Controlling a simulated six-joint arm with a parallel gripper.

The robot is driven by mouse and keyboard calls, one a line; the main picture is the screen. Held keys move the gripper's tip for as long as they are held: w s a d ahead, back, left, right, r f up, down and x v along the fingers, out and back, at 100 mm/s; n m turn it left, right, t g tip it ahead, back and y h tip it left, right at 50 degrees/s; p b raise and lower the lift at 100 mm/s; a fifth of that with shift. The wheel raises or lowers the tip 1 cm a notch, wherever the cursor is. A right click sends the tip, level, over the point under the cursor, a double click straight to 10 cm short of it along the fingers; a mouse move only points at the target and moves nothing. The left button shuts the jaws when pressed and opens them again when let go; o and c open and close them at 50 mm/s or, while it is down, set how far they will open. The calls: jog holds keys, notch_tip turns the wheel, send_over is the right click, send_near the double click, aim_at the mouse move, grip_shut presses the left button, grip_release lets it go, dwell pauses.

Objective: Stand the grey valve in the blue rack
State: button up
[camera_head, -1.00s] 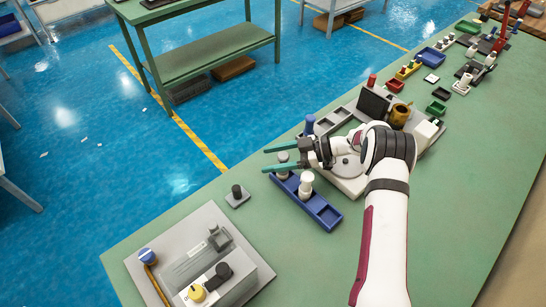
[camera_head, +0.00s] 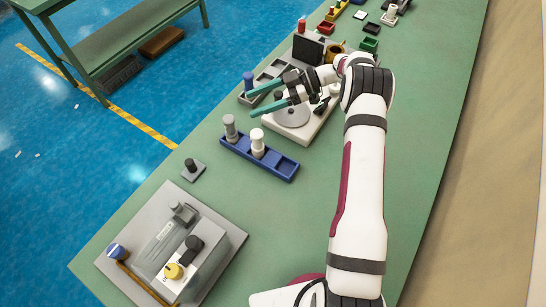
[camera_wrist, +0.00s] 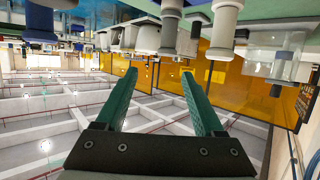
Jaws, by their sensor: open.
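The grey valve (camera_head: 230,128) stands upright in the left slot of the blue rack (camera_head: 284,171). A white valve (camera_head: 258,143) stands in the rack's middle slot. The right slot looks empty. My gripper (camera_head: 252,104) is open and empty, its green fingers apart from the grey valve, above and to the right of it in the head view. The open fingers also show in the wrist view (camera_wrist: 159,72), with nothing between them; pale and grey cylindrical parts hang along that view's top edge, and I cannot tell which is which.
A grey tray (camera_head: 258,98) with a blue-topped valve (camera_head: 248,82) and a pale fixture (camera_head: 303,128) lie beyond the rack. A small dark-knobbed block (camera_head: 191,168) and a grey control panel (camera_head: 223,250) lie nearer. Green table (camera_head: 268,215) is clear right of the panel.

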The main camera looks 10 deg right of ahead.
jog(key=w+r+m+t+h, duration=0.2)
jog(key=w+r+m+t, duration=0.3)
jog(key=w+r+t, duration=0.6)
jog(key=s+d+r+m+t+h, duration=0.1)
jog(key=d+r+m+t+h, duration=0.2)
jog(key=d+r+m+h, duration=0.6)
jog(key=s+f+m+g+h, duration=0.3)
jog(key=s+m+g+h, duration=0.35)
jog(key=s, duration=1.35)
jog(key=s+a+f+m+g+y, duration=0.1)
jog(key=s+a+f+g, duration=0.1)
jog(key=s, duration=0.6)
jog(key=s+a+f+m+g+y, duration=0.1)
jog(key=s+a+f+g+y, duration=0.1)
jog(key=s+a, duration=0.3)
jog(key=s+a+f+m+g+y, duration=0.1)
jog(key=s+a+f+g+y, duration=0.1)
jog(key=s, duration=1.1)
jog(key=shift+s+a+f+g, duration=0.25)
jog(key=shift+a+f+g, duration=0.15)
jog(key=shift+a+g, duration=0.5)
jog(key=shift+d, duration=0.2)
